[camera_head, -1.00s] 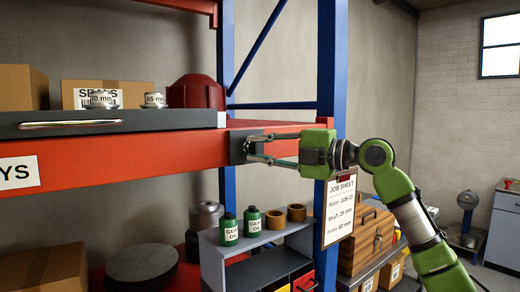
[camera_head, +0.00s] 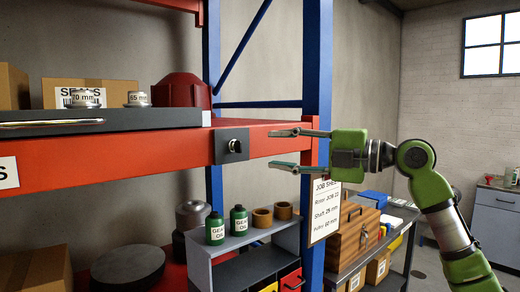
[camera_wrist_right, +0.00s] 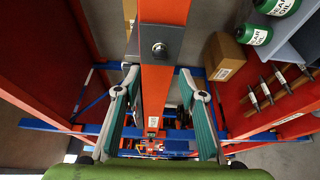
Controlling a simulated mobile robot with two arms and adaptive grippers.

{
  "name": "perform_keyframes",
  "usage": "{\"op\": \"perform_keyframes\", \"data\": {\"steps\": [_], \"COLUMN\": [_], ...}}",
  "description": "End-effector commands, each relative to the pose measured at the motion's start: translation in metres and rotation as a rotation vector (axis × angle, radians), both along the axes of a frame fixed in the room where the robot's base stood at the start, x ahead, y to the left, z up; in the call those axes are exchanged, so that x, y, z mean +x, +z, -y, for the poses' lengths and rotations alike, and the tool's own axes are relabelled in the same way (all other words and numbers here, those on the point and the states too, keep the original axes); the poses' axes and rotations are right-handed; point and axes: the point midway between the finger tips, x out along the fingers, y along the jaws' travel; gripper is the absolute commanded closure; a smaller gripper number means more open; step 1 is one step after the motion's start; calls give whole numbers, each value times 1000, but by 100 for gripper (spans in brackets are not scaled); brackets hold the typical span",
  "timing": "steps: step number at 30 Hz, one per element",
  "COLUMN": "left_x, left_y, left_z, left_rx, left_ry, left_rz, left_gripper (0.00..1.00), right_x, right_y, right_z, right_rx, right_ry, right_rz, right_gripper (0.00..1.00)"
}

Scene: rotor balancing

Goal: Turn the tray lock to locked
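The tray lock (camera_head: 234,146) is a small metal knob on a dark square plate on the front of the red shelf beam. Which way its knob points is too small to tell. In the right wrist view the lock (camera_wrist_right: 160,49) shows ahead, above the fingertips. My right gripper (camera_head: 283,150) is open and empty, to the right of the lock and apart from it. Its two fingers (camera_wrist_right: 164,82) show spread in the right wrist view. The dark tray (camera_head: 150,119) lies on the shelf above the beam. My left gripper is not in view.
The red beam (camera_head: 120,164) runs along the shelf to a blue upright (camera_head: 317,70). A job sheet (camera_head: 325,207) hangs below my right gripper. Grey shelving (camera_head: 200,255) with green oil bottles (camera_head: 239,221) stands below the beam. A wooden chest (camera_head: 352,242) is at the right.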

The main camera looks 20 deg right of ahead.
Motion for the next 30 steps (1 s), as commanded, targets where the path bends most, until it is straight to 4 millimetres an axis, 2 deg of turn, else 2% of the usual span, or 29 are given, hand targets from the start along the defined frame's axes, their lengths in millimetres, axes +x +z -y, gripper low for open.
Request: {"op": "perform_keyframes", "data": {"steps": [3,7,23,26,29,30], "left_x": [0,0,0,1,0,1], "left_y": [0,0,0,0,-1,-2], "left_z": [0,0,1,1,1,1], "left_rx": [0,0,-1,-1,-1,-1], "left_ry": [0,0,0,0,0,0], "left_rz": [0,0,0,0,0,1], "left_gripper": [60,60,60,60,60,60], "right_x": [-12,-19,-20,-10,18,33], "right_y": [-1,-1,-1,-11,-43,-62], "right_z": [12,18,19,22,31,37], "right_rx": [0,0,1,25,93,131], "right_ry": [-1,0,0,-15,-60,-89], "right_rz": [-1,-1,-1,-31,-115,-163], "right_gripper": [62,62,62,62,62,62]}}
